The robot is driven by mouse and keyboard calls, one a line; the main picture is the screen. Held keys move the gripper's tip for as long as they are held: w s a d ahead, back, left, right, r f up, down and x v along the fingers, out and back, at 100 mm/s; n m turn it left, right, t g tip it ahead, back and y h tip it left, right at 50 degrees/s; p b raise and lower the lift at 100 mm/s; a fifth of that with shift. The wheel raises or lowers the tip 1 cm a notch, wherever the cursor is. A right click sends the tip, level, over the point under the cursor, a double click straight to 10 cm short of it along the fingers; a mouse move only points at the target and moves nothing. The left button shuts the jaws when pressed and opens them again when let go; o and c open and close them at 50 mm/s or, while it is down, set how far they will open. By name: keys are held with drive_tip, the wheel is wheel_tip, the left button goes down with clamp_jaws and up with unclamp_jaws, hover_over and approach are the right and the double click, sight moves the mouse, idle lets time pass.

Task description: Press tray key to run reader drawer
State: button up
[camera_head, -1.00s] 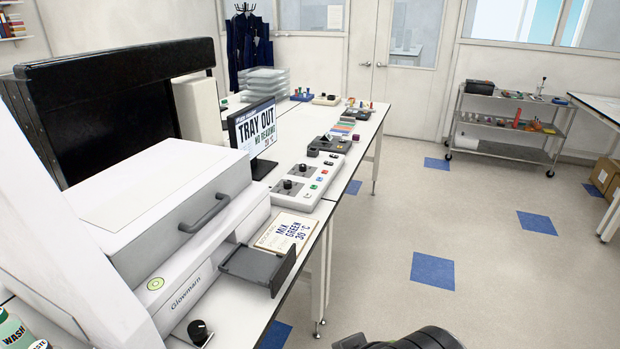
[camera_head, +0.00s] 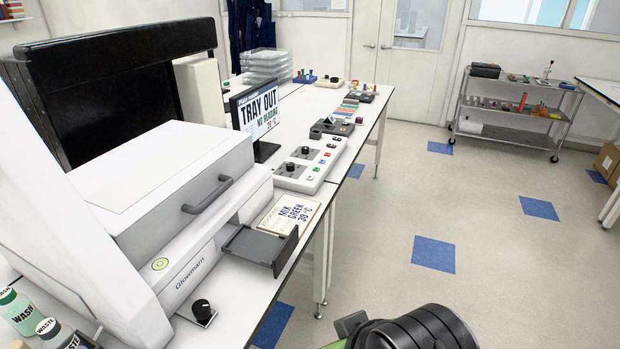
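The white reader (camera_head: 185,255), marked Glowmarn, stands on the bench at left. Its dark drawer (camera_head: 262,246) sticks out of the front over the bench edge, and it looks empty. A screen (camera_head: 258,112) behind it reads "TRAY OUT", "NO READING", "30 °C". A white key panel (camera_head: 308,166) beyond the drawer has black knobs and small coloured keys. I cannot read which is the tray key. A dark and green part of my arm shows at the bottom edge, right of the bench. My gripper's fingers are not in view.
A card (camera_head: 290,214) reading "MIX GREEN 30 °C" lies between drawer and panel. A black knob (camera_head: 201,309) sits at the reader's near corner, with bottles (camera_head: 18,309) at lower left. The floor (camera_head: 400,215) right of the bench is clear up to a metal cart (camera_head: 510,118).

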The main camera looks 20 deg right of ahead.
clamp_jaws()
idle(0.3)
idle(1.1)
